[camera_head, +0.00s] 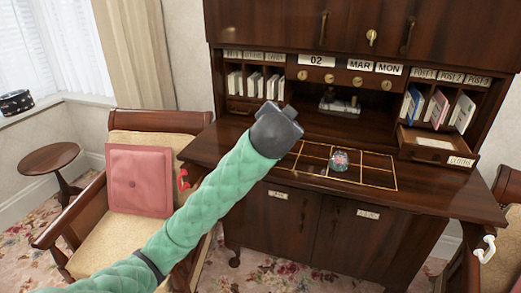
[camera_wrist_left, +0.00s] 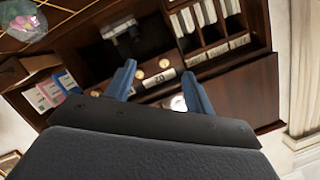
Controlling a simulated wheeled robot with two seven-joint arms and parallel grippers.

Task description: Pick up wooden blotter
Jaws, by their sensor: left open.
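The blotter (camera_head: 339,106) appears to be the dark object with a pale base in the middle recess of the wooden desk (camera_head: 240,150). It also shows in the left wrist view (camera_wrist_left: 119,27), at the top and upside down, beyond my fingers. My left gripper (camera_wrist_left: 159,70) is open, its two blue fingers apart with nothing between them. In the head view its grey wrist is over the desk top, to the left of and nearer than the blotter; the fingers are hidden there. My right gripper is not in view.
A glass paperweight (camera_head: 339,160) sits on the gold-lined desk top. Pigeonholes with pale envelopes (camera_head: 253,84) flank the recess on the left; coloured booklets (camera_head: 436,108) stand on the right above an open drawer (camera_head: 435,146). An armchair (camera_head: 90,205) stands at the left.

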